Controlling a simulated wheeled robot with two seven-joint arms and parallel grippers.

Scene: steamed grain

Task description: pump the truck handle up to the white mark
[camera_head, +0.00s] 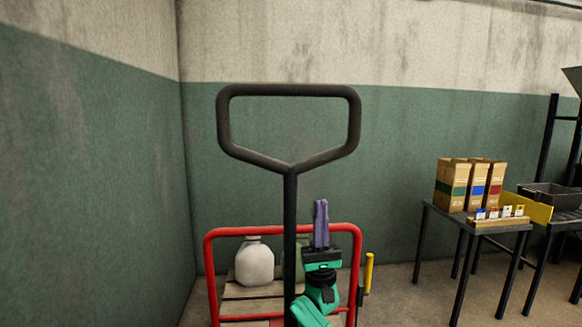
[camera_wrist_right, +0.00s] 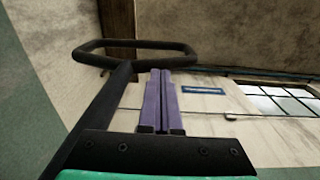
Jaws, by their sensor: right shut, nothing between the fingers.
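The truck handle (camera_head: 290,200) is a dark loop on an upright shaft in the middle of the head view. In the right wrist view the handle (camera_wrist_right: 108,100) rises at the left, with its loop above the fingertips. My right gripper (camera_head: 321,203) has purple fingers and a green arm. It is just right of the shaft and below the loop, pointing up. Its fingers (camera_wrist_right: 164,73) are shut together with nothing between them. They look apart from the handle. I cannot make out a white mark in either view. My left gripper is not in view.
A red frame (camera_head: 212,270) stands behind the shaft, with a pale jug (camera_head: 254,262) on wooden slats. A yellow-handled item (camera_head: 368,272) is at its right. A table (camera_head: 470,222) with several brown cartons (camera_head: 452,185) stands at the right. Walls close off the left and back.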

